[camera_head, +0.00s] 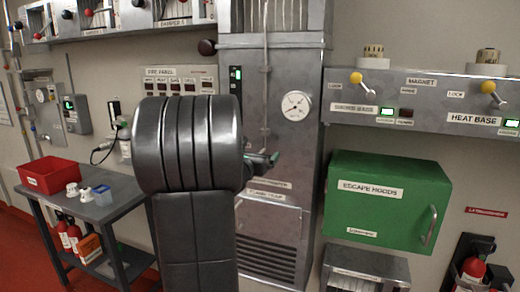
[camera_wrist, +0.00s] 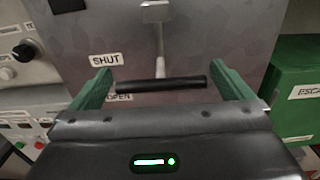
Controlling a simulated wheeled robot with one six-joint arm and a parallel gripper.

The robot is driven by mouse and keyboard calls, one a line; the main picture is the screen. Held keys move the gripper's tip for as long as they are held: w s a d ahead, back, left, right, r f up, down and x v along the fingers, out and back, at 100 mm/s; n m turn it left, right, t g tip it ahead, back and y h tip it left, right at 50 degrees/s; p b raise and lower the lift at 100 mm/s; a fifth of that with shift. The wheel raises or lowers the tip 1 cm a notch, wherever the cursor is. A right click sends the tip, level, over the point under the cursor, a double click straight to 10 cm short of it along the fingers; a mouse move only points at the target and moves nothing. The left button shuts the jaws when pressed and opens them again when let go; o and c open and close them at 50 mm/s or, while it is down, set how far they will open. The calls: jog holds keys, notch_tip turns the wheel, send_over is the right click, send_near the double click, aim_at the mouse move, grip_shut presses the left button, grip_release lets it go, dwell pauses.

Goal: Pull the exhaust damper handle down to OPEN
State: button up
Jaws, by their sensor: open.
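The exhaust damper handle shows in the wrist view as a black bar grip (camera_wrist: 160,85) on a pale metal rod that rises to a bracket (camera_wrist: 156,12). A SHUT label (camera_wrist: 106,60) is on the panel to its upper left, and an OPEN label (camera_wrist: 118,97) shows just below the bar, partly covered. My gripper (camera_wrist: 165,85) is open, with one green finger at each side of the bar. No contact shows. In the head view my gripper (camera_head: 270,160) is in front of the grey metal cabinet (camera_head: 290,200), and my arm hides much of it; the handle cannot be made out there.
A green escape hoods box (camera_head: 388,208) is close on the right of the cabinet. A fire panel (camera_head: 180,80) is left, behind my arm. A side table (camera_head: 100,210) with a red bin (camera_head: 48,175) stands at the left. A gauge (camera_head: 296,105) is above my gripper.

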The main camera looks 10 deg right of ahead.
jog(key=shift+x, duration=1.15)
jog(key=shift+c, duration=0.2)
jog(key=c, duration=1.3)
jog(key=shift+o, duration=0.2)
notch_tip(320, 180, down, 8)
jog(key=b, duration=0.9)
jog(key=shift+r, duration=0.25)
jog(key=o, duration=1.3)
jog(key=shift+s+a, duration=0.1)
jog(key=shift+s, duration=0.05)
